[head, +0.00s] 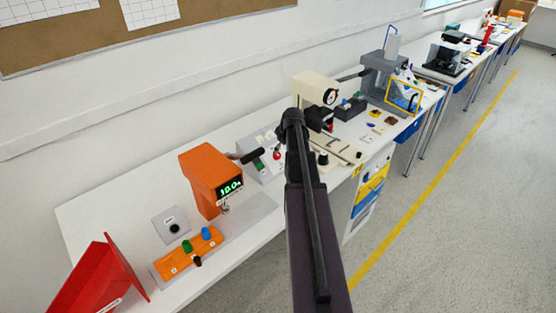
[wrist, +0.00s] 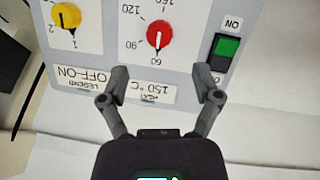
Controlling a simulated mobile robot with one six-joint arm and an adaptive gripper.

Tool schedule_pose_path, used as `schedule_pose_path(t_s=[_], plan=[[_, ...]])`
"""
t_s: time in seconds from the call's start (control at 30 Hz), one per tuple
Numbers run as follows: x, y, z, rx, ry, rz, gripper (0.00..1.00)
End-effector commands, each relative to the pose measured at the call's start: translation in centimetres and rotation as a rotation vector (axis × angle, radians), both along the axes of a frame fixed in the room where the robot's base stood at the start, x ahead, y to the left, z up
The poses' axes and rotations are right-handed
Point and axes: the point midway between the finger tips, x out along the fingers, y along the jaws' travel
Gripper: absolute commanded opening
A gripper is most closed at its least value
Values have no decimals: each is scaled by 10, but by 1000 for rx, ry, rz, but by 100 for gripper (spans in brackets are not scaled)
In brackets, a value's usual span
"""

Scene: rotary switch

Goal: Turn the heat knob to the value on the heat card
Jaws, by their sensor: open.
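The red heat knob (wrist: 160,35) is on a light grey panel (wrist: 110,55), which appears upside down in the wrist view. Its white pointer points down at the 60 mark; 90 and 120 run up the left side, with a partly cut-off mark at the top. The heat card (wrist: 147,91) below it reads 150 °C. My gripper (wrist: 162,78) is open and empty, its fingertips either side of the card and below the knob, apart from it. In the head view the red knob (head: 277,155) shows just left of my arm; my gripper cannot be made out there.
A yellow knob (wrist: 67,17) points at 1, above an OFF-ON legend card (wrist: 80,76). A green rocker switch (wrist: 225,47) is close to the right fingertip. In the head view an orange machine (head: 208,178) stands left of the panel on the white bench (head: 110,205).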

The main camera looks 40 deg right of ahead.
Motion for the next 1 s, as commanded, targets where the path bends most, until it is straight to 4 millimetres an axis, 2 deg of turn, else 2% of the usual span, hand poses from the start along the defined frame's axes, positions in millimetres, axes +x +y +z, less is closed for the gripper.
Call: schedule_pose_path(t_s=[0.03, 0.6, 1.0], plan=[[3, -1, -8, 0, 0, 0, 82], [21, -5, -51, 0, 0, -1, 82], [29, -7, -66, 0, 0, -1, 82]])
